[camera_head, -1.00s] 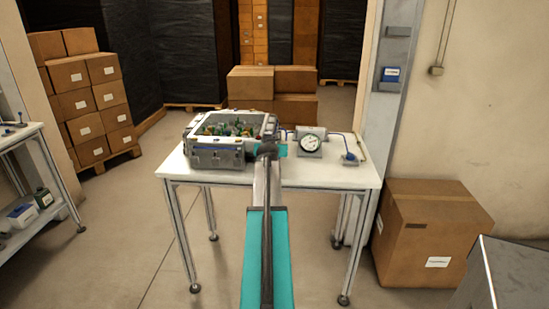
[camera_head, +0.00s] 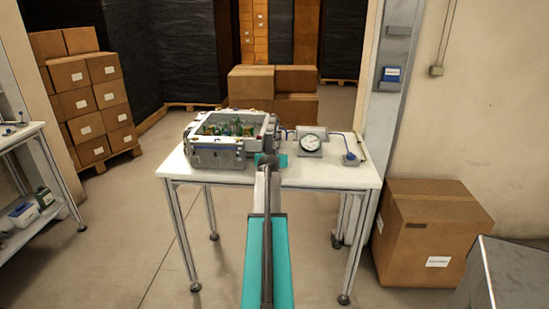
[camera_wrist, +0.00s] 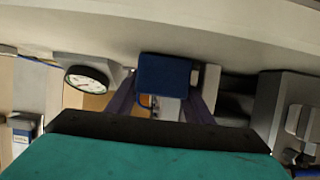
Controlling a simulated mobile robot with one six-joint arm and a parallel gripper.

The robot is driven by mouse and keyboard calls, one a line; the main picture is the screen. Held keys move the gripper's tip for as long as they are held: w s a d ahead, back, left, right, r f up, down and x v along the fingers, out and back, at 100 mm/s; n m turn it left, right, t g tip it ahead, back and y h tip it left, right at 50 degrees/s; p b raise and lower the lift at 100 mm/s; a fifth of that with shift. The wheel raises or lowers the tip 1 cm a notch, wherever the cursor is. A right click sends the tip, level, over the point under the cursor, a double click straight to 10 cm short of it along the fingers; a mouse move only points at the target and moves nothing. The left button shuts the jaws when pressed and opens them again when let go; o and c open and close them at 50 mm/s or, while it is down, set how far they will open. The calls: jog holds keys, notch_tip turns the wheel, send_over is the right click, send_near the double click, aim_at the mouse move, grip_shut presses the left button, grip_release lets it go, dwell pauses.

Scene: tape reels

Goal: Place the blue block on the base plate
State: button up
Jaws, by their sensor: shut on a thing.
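The blue block (camera_wrist: 163,74) shows in the wrist view between the two dark fingers of my gripper (camera_wrist: 164,84), which is shut on it. The block appears as a flat, rounded rectangle, clear of the white surface at the top of that view as far as I can tell. In the head view my gripper (camera_head: 276,160) is at the table's middle, right of the grey box, and my own arm hides most of it and the block. I cannot make out a base plate for certain in either view.
An open grey box (camera_head: 216,157) with green and brown parts stands on the white table (camera_head: 335,175), left of my gripper. A round dial gauge (camera_head: 310,143) and a small blue-topped device (camera_head: 350,157) stand to the right. The table's front right is clear.

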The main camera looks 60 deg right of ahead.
jog(key=shift+f, duration=0.15)
jog(key=o, duration=1)
jog(key=shift+r, duration=0.2)
jog(key=shift+v, duration=1.25)
jog(key=shift+b+v, duration=0.7)
jog(key=shift+v, duration=4.05)
